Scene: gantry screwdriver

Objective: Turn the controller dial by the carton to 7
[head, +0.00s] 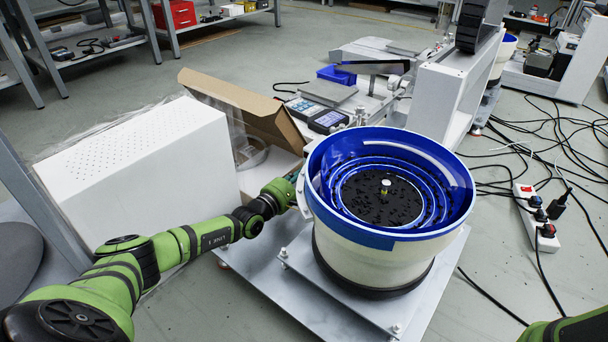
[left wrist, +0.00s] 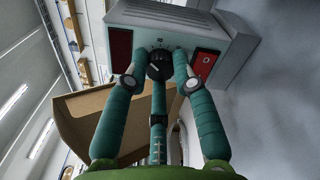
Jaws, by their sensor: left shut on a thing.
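The open brown carton (left wrist: 85,122) lies beside and below the controller in that view. In the head view the carton (head: 238,103) stands left of the blue-rimmed bowl. My left gripper (head: 294,182) is partly hidden at the bowl's left side, and the dial is hidden there. My right gripper is out of view.
The bowl feeder (head: 375,255) with dark small parts stands on a grey plate (head: 285,285), close to my left gripper. A white perforated box (head: 150,165) is left of the carton. A power strip (head: 537,217) and loose cables lie on the floor at right.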

